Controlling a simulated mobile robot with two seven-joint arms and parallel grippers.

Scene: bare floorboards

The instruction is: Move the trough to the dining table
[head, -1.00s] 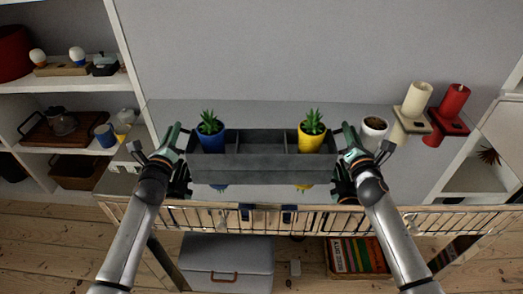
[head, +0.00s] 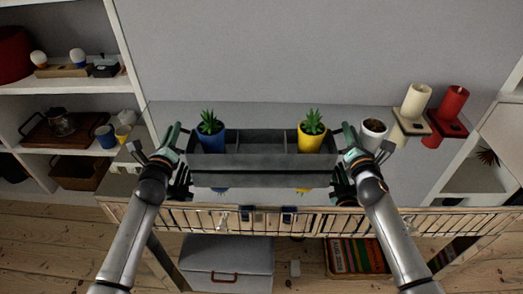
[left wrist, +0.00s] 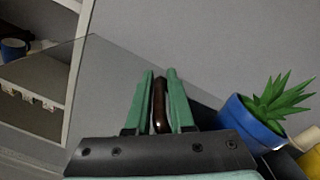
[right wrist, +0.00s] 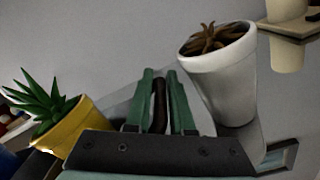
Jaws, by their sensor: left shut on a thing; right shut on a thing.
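The trough (head: 255,162) is a long grey box with compartments, above a glossy surface (head: 270,112) that mirrors it. A blue pot with a green plant (head: 211,135) stands in its left compartment, a yellow pot with a green plant (head: 311,135) in its right one. My left gripper (head: 175,140) is shut on the brown handle (left wrist: 159,106) at the left end. My right gripper (head: 348,138) is shut on the brown handle (right wrist: 160,103) at the right end. I cannot make out a dining table in these views.
A white pot with a brown plant (head: 374,131) stands close beside my right gripper. Candles (head: 417,98) are on wall holders at right. Open shelves (head: 75,87) are at left. A grey box (head: 227,255) and a book crate (head: 356,258) lie below.

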